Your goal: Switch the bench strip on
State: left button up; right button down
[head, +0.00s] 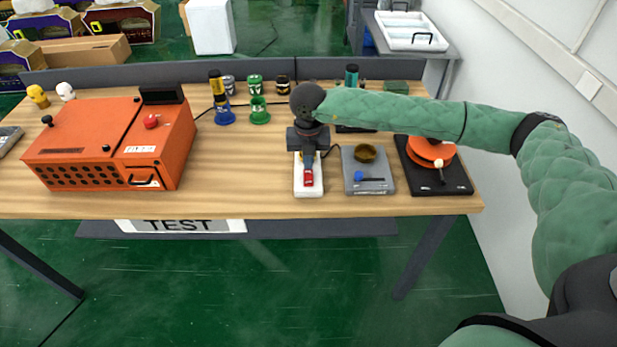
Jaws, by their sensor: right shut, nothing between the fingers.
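The bench strip (308,190) is a white power strip lying on the wooden bench, with its long side pointing toward me. A red switch (308,177) shows near its front end. My right gripper (308,164) points down over the strip, shut and empty. Its fingertips are right at the back edge of the red switch; I cannot tell whether they touch it. The gripper and wrist hide the rear part of the strip. The switch's position is too small to read. My left gripper is not in view.
An orange machine (110,142) stands at the left of the bench (240,190). A grey tray (378,188) with a bowl and blue-handled tool lies right of the strip, then a black base (455,180) with an orange disc. Bare wood lies left of the strip.

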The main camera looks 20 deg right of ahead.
aim_at(308, 172)
jog(key=shift+f+b, duration=0.9)
jog(key=shift+f, duration=0.15)
dwell(1.0)
jog(key=shift+r, duration=0.1)
jog(key=shift+r+p, duration=0.7)
jog(key=shift+r, duration=2.75)
